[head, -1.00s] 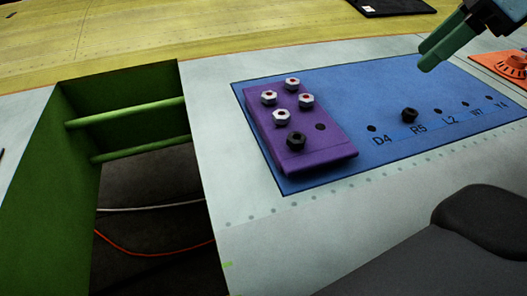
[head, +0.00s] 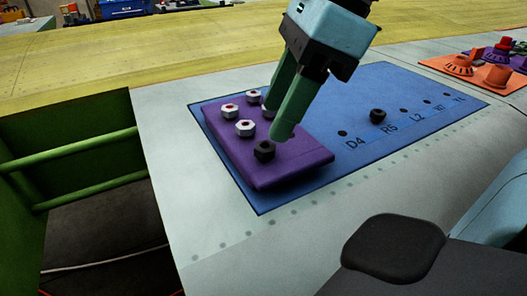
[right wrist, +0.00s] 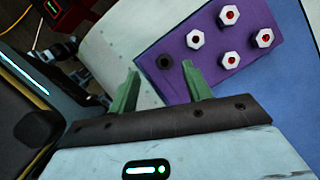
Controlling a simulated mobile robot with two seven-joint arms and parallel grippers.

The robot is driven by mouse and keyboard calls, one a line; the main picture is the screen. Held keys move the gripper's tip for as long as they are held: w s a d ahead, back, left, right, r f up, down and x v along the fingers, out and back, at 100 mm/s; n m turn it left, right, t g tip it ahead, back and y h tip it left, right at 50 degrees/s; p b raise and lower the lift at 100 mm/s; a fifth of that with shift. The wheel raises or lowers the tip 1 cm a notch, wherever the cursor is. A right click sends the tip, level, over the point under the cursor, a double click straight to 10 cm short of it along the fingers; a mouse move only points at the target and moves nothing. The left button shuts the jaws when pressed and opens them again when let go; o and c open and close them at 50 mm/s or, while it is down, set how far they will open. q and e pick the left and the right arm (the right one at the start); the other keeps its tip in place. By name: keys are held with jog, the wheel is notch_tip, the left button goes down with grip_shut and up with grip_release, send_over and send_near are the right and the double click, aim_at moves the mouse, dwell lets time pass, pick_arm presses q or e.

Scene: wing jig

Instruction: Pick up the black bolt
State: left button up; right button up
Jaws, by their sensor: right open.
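A black bolt (head: 264,150) stands at the near corner of the purple block (head: 300,172), beside several silver bolts with red centres (head: 245,129). My right gripper (head: 277,120) is open and empty, its green fingers pointing down over the block. In the head view one fingertip shows just beside the black bolt and partly covers the block. In the right wrist view the black bolt (right wrist: 166,62) appears between the open fingertips (right wrist: 160,72), with no clear contact. A second black bolt (head: 377,115) stands in the labelled row on the blue panel (head: 400,80). My left gripper is not in view.
The blue panel has a row of holes marked D4, R5, L2 and more. Orange and purple parts (head: 490,68) lie at the right. A green-framed opening (head: 70,155) with rods drops away at the left. Pale wing skin (head: 185,215) in front is clear.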

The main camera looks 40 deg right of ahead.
aim_at(263, 146)
jog(key=shift+d+x, duration=0.15)
jog(key=shift+x, duration=1.2)
jog(key=shift+d+x, duration=0.15)
jog(key=shift+x, duration=1.15)
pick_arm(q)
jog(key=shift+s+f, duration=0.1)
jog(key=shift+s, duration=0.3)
pick_arm(e)
jog(key=shift+w, duration=0.1)
jog(key=c, duration=1.1)
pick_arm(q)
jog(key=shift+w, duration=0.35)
pick_arm(e)
jog(key=shift+o, duration=0.2)
